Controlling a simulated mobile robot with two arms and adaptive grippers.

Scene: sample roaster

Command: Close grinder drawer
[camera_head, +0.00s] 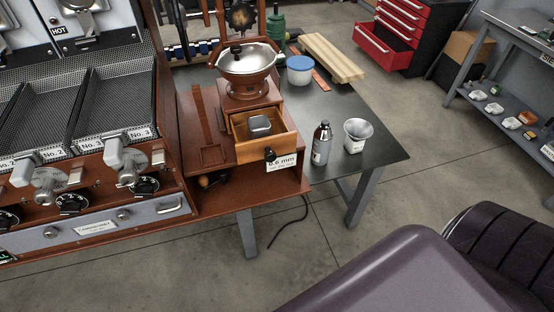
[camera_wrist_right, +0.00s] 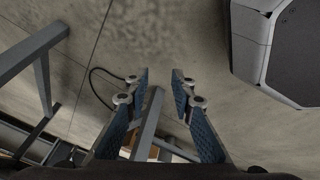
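The grinder drawer (camera_head: 265,146) is a light wooden box with a dark round knob (camera_head: 270,154). It stands pulled out of the reddish wooden grinder (camera_head: 250,91), and a grey metal piece (camera_head: 259,125) lies inside it. A label reading 0.6 mm hangs below the drawer front. My right gripper (camera_wrist_right: 162,78) shows in the right wrist view with its two blue-padded fingers apart and nothing between them, above the floor. It is away from the drawer, which that view does not show. My left gripper is in neither view.
A roaster with trays (camera_head: 115,95) is on the left. A red tool chest (camera_head: 391,30) has an open drawer.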

